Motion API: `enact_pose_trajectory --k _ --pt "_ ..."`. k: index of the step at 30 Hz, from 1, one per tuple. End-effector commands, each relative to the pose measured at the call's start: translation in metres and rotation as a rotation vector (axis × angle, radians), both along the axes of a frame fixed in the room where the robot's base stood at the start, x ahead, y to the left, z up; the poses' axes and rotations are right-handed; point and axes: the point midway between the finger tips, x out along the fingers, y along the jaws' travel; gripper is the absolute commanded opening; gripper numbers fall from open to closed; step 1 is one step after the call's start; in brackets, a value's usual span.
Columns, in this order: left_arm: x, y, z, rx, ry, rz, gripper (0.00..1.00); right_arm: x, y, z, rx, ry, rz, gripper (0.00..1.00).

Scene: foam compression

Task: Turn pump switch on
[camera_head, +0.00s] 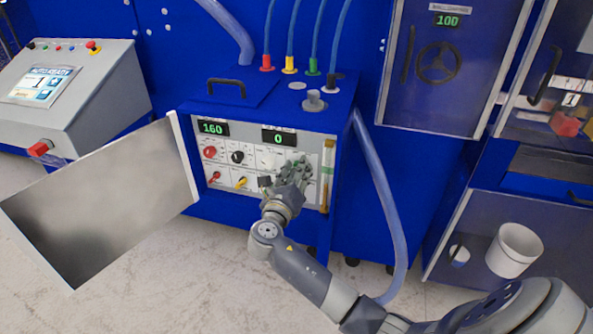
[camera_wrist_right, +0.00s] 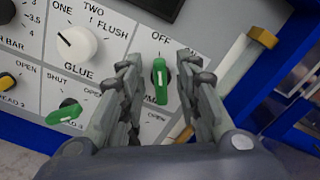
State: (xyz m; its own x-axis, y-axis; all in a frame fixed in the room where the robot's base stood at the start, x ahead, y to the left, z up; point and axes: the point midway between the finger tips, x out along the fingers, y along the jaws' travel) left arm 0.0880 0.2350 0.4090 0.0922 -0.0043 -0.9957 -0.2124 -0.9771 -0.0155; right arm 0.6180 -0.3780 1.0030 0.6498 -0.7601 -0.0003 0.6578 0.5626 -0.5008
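The pump switch is a green knob (camera_wrist_right: 160,74) on the blue machine's front panel. It shows in the right wrist view just below an "OFF" label, with its long handle about upright in the picture. Its other labels are partly hidden by my fingers. My right gripper (camera_head: 292,170) is in front of the panel's right part and hides the switch in the head view. In the right wrist view my right gripper (camera_wrist_right: 159,66) is open, one finger on each side of the knob, with a visible gap on both sides. My left gripper is not in view.
A white glue knob (camera_wrist_right: 76,44) and a lower green valve (camera_wrist_right: 64,114) lie left of the switch. A yellow-capped tube (camera_head: 327,178) stands at its right. The open panel door (camera_head: 110,195) swings out left. A hose (camera_head: 385,200) hangs at the right.

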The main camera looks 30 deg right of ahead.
Motion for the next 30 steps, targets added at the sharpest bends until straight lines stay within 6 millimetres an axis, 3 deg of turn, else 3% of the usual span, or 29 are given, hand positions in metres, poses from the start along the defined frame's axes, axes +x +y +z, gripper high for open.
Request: enact_pose_trajectory --k 1,5,6,20,30 --pt "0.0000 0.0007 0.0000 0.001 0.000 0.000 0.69 0.0000 0.0001 0.0001 0.000 0.000 0.000 0.31" --pt "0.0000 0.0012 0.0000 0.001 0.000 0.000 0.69 -0.0002 0.0003 0.0001 0.000 0.000 0.000 0.01" --pt "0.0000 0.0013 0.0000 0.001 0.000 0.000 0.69 -0.0002 0.0003 0.0001 0.000 0.000 0.000 0.00" --pt "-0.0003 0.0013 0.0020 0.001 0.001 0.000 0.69 -0.0005 0.0005 0.0005 0.036 -0.041 0.001 0.00" --pt "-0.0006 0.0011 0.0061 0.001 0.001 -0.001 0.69 -0.0018 -0.0006 0.0007 0.196 -0.227 -0.001 0.00"
